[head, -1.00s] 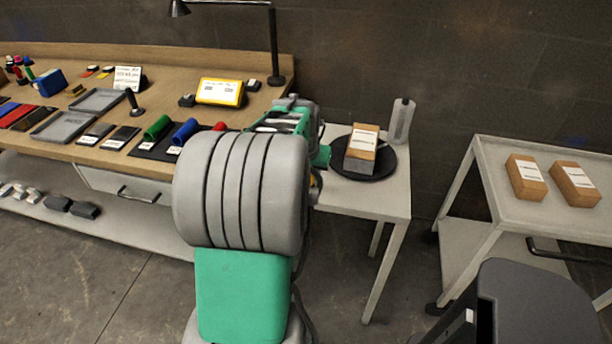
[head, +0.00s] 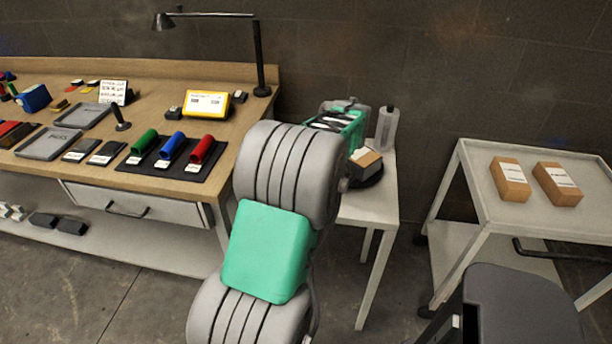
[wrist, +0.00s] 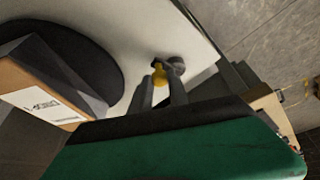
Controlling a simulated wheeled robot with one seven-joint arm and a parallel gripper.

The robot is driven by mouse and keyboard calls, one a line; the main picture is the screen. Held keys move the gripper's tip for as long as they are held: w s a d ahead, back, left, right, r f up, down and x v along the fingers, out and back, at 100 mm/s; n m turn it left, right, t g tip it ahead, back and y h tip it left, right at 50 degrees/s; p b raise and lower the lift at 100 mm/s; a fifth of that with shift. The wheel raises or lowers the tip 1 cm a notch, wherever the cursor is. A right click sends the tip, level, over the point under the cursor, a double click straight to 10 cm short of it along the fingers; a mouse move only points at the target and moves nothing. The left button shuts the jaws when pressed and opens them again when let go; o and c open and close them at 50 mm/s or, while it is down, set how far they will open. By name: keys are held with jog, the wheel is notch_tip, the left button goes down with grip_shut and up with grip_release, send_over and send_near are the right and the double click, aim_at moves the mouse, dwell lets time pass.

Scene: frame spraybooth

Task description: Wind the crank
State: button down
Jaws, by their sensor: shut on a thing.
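The crank's yellow knob (wrist: 160,74) shows in the wrist view, beside a grey crank part (wrist: 176,65) at the edge of the white table. My gripper (wrist: 161,84) has its two dark fingers on either side of the knob and is shut on it. The black turntable (wrist: 100,45) lies to the left, with a cardboard box (wrist: 25,75) on it bearing a white label. In the head view, the box (head: 370,158) and the turntable (head: 368,181) show partly behind my arm. The crank and my fingertips are hidden there.
The wooden bench (head: 195,185) with coloured cylinders and a lamp (head: 259,60) is at left. A grey cart (head: 520,222) with two boxes is at right.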

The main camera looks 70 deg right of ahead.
jog(key=n, duration=0.1)
jog(key=d+n+p, duration=0.1)
jog(key=shift+w+d+r+n+t+y, duration=0.1)
jog(key=shift+w+n+t+y, duration=0.05)
jog(key=shift+n+t+y, duration=0.2)
jog(key=n+p, duration=0.1)
jog(key=n+y+p, duration=0.1)
jog(key=shift+w+d+r+n, duration=0.1)
jog(key=shift+w+d+n, duration=0.2)
jog(key=shift+d+n, duration=0.1)
jog(key=n+p, duration=0.1)
jog(key=w+d+n+y+p, duration=0.1)
jog(key=n+p, duration=0.1)
jog(key=shift+y, duration=0.25)
jog(key=shift+w+n+p, duration=0.15)
jog(key=shift+n+p, duration=0.45)
jog(key=shift+n, duration=0.05)
jog(key=shift+f+y, duration=0.2)
jog(key=shift+y, duration=0.1)
jog(key=c, duration=1.3)
grip_release()
